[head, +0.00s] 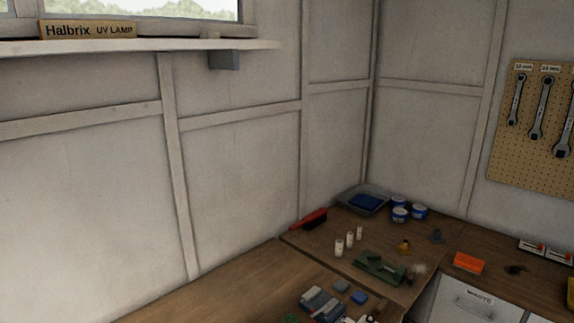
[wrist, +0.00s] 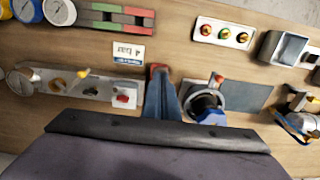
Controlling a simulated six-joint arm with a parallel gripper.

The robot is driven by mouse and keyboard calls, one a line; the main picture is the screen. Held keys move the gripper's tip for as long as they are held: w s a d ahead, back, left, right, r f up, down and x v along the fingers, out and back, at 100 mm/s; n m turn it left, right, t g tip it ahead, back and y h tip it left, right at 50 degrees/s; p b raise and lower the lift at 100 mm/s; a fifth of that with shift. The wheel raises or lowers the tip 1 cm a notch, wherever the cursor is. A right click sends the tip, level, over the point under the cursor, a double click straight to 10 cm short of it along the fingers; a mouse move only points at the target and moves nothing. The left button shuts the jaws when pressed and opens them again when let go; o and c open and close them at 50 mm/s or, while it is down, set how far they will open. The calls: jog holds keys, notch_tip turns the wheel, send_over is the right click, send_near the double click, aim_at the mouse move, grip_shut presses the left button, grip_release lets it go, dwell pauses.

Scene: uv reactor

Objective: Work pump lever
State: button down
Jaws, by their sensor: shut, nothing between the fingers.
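In the wrist view, my gripper (wrist: 161,75) shows as narrow blue-grey fingers, shut and empty, pointing down over the wooden bench. A reddish patch shows at their tips; I cannot tell whether it is part of the fingers or something behind them. Just right of the fingers is a round dark fitting with a blue part (wrist: 206,104). A small red-tipped lever (wrist: 217,79) stands beside it. I cannot tell for sure that this is the pump lever, or whether the fingers touch anything. Neither my gripper nor this fitting shows in the head view.
A metal panel (wrist: 70,92) with a gauge, yellow knobs and a red switch lies left of the fingers. An upside-down "4 bar" card (wrist: 129,53) and a three-lamp box (wrist: 222,34) lie beyond. The head view shows a cluttered corner bench (head: 330,228) and hanging wrenches (head: 541,108).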

jog(key=shift+f, duration=0.2)
dwell(0.4)
jog(key=shift+f+b, duration=1.25)
jog(key=shift+f, duration=0.8)
jog(key=shift+r, duration=0.15)
jog(key=shift+r+p, duration=1.95)
jog(key=shift+r, duration=0.2)
